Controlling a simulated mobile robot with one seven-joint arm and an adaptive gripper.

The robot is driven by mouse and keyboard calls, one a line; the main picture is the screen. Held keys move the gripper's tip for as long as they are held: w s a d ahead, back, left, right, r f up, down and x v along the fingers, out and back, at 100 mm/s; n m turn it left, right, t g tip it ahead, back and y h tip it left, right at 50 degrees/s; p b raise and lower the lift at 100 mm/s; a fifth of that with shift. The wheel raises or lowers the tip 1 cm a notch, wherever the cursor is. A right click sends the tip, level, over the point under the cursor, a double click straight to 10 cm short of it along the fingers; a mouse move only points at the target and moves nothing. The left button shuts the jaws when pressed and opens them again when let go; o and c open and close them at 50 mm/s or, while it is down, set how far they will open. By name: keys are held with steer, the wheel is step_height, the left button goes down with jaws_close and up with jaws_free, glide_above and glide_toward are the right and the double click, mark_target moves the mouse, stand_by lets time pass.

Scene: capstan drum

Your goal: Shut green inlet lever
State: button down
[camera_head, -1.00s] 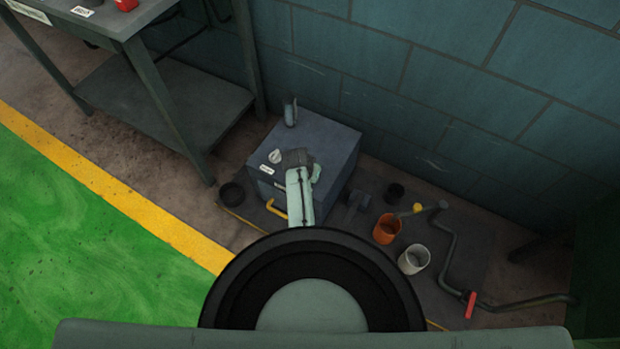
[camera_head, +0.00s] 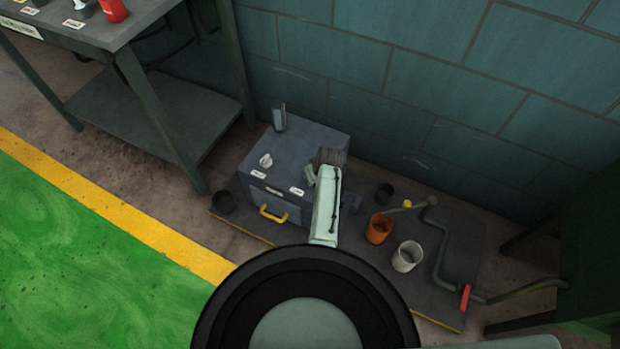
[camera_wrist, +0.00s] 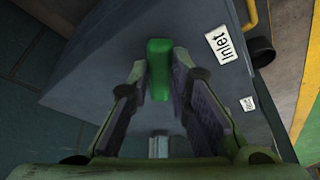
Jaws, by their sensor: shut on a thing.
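The green inlet lever (camera_wrist: 160,68) stands out in the wrist view between the two fingers of my gripper (camera_wrist: 159,76). The fingers are shut on it, one on each side. A white "Inlet" label (camera_wrist: 224,44) is on the grey-blue box (camera_wrist: 100,55) beside the lever. In the head view the box (camera_head: 290,143) stands by the wall, and my gripper (camera_head: 329,160) is at its right side. The lever cannot be made out there, as my arm covers that spot.
The box has a yellow handle (camera_head: 273,214) and a white knob (camera_head: 265,160). To the right are an orange cup (camera_head: 378,229), a white cup (camera_head: 407,256) and a bent pipe with a red lever (camera_head: 464,297). A bench (camera_head: 160,92) stands at left. Green floor at left is clear.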

steer(key=n, duration=0.1)
steer(key=d+n+b, duration=0.1)
steer(key=w+n+y+b, duration=0.1)
steer(key=shift+d+f+n+g, duration=0.15)
steer(key=shift+d+n+g, duration=0.1)
steer(key=shift+n+g, duration=0.15)
steer(key=shift+w+d+n+g+y+b, duration=0.3)
steer(key=shift+w+n+y+b, duration=0.1)
steer(key=shift+n+b, duration=0.65)
steer(key=shift+w+d+n+g+b, duration=0.1)
steer(key=shift+w+n+g+b, duration=0.15)
steer(key=shift+n+b, duration=0.35)
steer(key=shift+n, duration=0.25)
steer(key=c, duration=1.5)
jaws_free()
steer(key=shift+r, duration=0.2)
steer(key=v, duration=1.2)
steer(key=shift+d, duration=0.1)
